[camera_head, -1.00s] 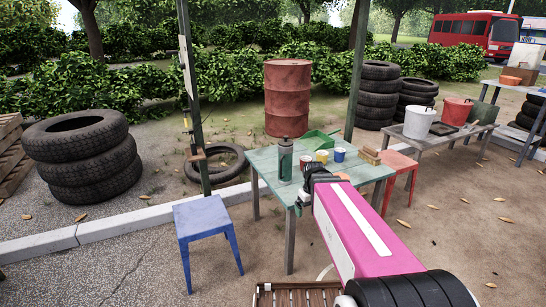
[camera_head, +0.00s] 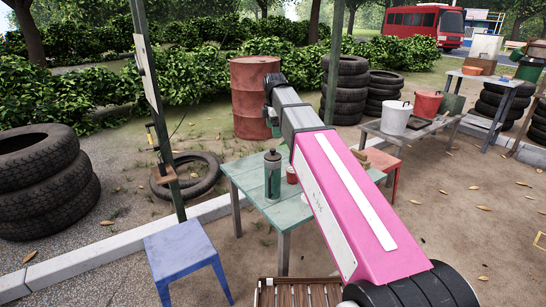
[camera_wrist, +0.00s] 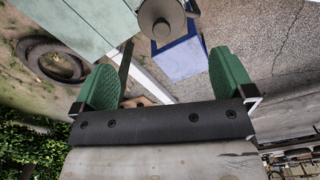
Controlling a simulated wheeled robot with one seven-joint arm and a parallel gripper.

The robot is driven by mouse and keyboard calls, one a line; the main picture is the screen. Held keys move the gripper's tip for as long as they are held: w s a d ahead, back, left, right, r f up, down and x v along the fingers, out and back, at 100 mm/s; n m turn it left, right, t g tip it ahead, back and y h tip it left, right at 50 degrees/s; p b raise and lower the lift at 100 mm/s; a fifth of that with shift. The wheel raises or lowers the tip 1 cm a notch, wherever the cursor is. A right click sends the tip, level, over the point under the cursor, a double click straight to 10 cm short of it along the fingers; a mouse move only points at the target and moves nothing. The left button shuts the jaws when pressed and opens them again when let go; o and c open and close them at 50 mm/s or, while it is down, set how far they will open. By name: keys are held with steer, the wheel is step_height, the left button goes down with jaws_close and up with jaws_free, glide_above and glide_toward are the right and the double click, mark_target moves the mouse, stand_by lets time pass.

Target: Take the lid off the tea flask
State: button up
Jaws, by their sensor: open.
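The tea flask (camera_head: 272,178) stands upright on the green table near its left side, dark green with a grey-black lid (camera_head: 272,156). In the wrist view the lid (camera_wrist: 162,18) shows from above at the top edge, ahead of and between the fingers, partly cut off. My gripper (camera_wrist: 165,76) is open with two green finger pads spread wide and nothing between them. In the head view my gripper (camera_head: 272,118) is raised above the flask, apart from it, and mostly hidden behind my arm.
The green table (camera_head: 247,181) also holds a red cup (camera_head: 291,174) close to the flask; my arm covers much of the tabletop. A blue stool (camera_head: 185,248) stands in front left. A post (camera_head: 158,120) rises to the left. A red stool (camera_head: 385,164) is behind right.

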mark_target(273, 149)
steer(key=shift+s+a+f, duration=0.1)
steer(key=shift+a+f, duration=0.05)
steer(key=shift+f, duration=5.2)
steer(key=c, duration=0.9)
